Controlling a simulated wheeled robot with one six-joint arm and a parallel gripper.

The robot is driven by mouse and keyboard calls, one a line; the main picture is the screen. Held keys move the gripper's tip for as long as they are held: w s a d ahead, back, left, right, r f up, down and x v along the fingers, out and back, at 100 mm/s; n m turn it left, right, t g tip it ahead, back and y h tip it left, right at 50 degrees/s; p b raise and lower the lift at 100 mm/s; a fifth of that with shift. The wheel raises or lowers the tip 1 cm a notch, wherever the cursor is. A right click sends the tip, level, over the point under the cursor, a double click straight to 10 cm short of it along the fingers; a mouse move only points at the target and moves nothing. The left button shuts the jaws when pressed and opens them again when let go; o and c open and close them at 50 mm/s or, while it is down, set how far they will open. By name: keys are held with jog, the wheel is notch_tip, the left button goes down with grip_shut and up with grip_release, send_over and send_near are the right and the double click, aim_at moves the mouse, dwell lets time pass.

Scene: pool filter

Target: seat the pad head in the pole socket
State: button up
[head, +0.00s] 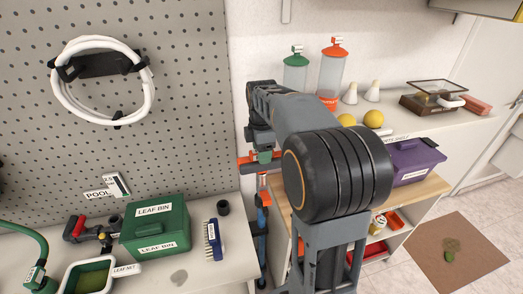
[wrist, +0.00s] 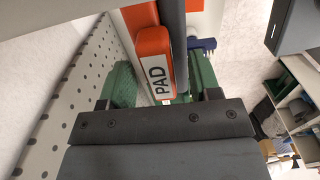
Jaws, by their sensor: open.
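The pad head (head: 246,164) is an orange bar by the pegboard's right edge in the head view, partly hidden by my arm. In the wrist view its orange body (wrist: 153,48) carries a PAD label and has a dark grey strip along it. A blue pole (head: 262,222) stands upright just below it, with an orange and grey upper end (head: 263,184). I cannot tell whether the pad head sits in the socket. My gripper (head: 264,152) is at the pad head. In the wrist view my gripper (wrist: 162,92) is open, its green fingers apart on either side of the pad.
A green leaf bin (head: 155,228), a blue brush (head: 213,240) and a tray (head: 90,275) stand on the left bench. The pegboard (head: 180,100) rises close beside my gripper. A purple box (head: 415,160) is on the right-hand cabinet.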

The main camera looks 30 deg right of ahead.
jog(key=shift+f, duration=0.1)
notch_tip(320, 180, up, 5)
jog(key=p, duration=0.4)
dwell(0.4)
